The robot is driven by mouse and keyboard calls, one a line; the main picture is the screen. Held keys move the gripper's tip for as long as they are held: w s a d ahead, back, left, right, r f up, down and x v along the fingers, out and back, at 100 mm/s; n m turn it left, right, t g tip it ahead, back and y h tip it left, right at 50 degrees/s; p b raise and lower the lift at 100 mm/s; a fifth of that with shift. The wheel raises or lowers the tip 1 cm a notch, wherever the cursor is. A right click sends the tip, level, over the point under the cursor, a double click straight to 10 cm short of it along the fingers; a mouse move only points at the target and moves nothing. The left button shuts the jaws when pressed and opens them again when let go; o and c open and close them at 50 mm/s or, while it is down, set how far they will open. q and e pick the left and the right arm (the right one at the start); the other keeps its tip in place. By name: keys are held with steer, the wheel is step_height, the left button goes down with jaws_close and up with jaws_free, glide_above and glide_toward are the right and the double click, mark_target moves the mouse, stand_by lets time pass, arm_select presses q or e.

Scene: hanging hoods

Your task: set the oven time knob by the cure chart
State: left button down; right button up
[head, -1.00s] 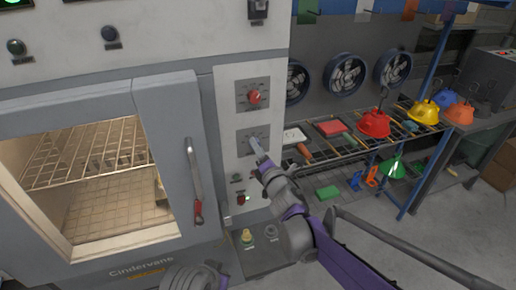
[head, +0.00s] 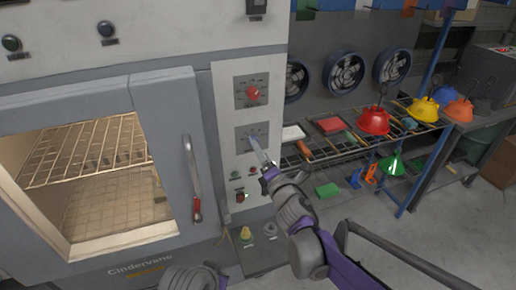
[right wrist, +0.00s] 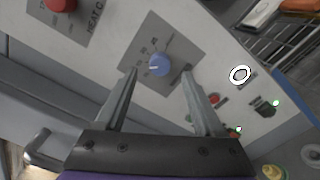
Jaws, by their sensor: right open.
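The time knob is a small blue knob (head: 252,135) on the lower grey dial plate of the oven's control panel. In the right wrist view the blue knob (right wrist: 159,65) has a light pointer line and printed marks around it. Whether the tips reach the knob's depth I cannot tell. No readable cure chart shows. My left gripper is not in view.
A red heat knob (head: 253,92) sits above on its own plate. Small buttons and a red switch (head: 240,197) lie below. The oven door handle (head: 193,180) is to the left. A wire rack (head: 335,146) with coloured hoods stands to the right.

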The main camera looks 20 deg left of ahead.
steer(key=v, duration=0.6)
steer(key=shift+s+b, duration=0.25)
steer(key=shift+b, duration=0.05)
steer(key=shift+d, duration=0.15)
